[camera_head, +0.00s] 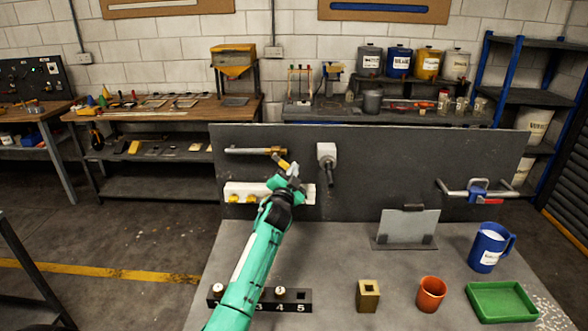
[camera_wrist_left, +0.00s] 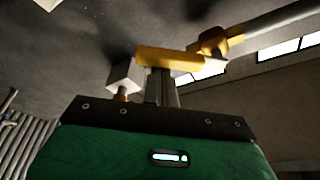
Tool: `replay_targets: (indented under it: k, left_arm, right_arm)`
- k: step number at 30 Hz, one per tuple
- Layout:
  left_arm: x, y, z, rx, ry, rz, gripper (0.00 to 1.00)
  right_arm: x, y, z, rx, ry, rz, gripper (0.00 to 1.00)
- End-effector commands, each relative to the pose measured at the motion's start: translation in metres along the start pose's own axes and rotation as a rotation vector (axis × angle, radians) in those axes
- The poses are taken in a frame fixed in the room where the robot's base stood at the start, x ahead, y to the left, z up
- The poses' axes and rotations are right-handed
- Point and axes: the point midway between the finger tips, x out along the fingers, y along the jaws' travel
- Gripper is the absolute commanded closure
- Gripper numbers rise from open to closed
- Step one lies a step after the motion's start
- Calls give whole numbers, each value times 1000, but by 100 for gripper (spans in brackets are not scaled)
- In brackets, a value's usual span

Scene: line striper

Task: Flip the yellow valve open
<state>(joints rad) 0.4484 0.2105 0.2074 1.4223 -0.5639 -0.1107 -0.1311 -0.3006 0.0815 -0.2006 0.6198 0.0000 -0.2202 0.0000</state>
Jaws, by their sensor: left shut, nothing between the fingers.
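The yellow valve handle (camera_head: 283,162) slants down to the right from the brass valve body (camera_head: 276,150) at the end of a pipe on the upright grey panel. My left gripper (camera_head: 291,172) is at the handle's lower end, in front of the panel. In the left wrist view, the yellow handle (camera_wrist_left: 172,61) crosses just beyond the tips of my shut left fingers (camera_wrist_left: 162,76), with the brass body (camera_wrist_left: 216,40) to its right. Nothing is between the fingers. I cannot tell whether they touch the handle. My right gripper is not in view.
A white box with a dark lever (camera_head: 327,158) is just right of the gripper. A white strip with yellow knobs (camera_head: 238,193) is below the valve. A numbered black block (camera_head: 298,300), a brass block (camera_head: 368,295), an orange cup (camera_head: 431,294), a blue mug (camera_head: 490,247) and a green tray (camera_head: 502,301) occupy the tabletop.

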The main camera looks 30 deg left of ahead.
Motion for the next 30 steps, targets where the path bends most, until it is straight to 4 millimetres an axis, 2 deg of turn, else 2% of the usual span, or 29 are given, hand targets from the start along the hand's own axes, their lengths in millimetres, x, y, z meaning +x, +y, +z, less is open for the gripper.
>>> replay_targets:
  k: [8, 21, 30]
  left_arm:
    - [-3, 0, 9, 145, -3, 51, 100]
    - [-11, -4, 33, 528, -2, 185, 100]
    - [-16, -6, 47, 701, -3, 247, 100]
  right_arm:
    - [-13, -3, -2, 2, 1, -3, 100]
    - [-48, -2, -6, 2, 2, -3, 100]
    - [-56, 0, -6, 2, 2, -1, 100]
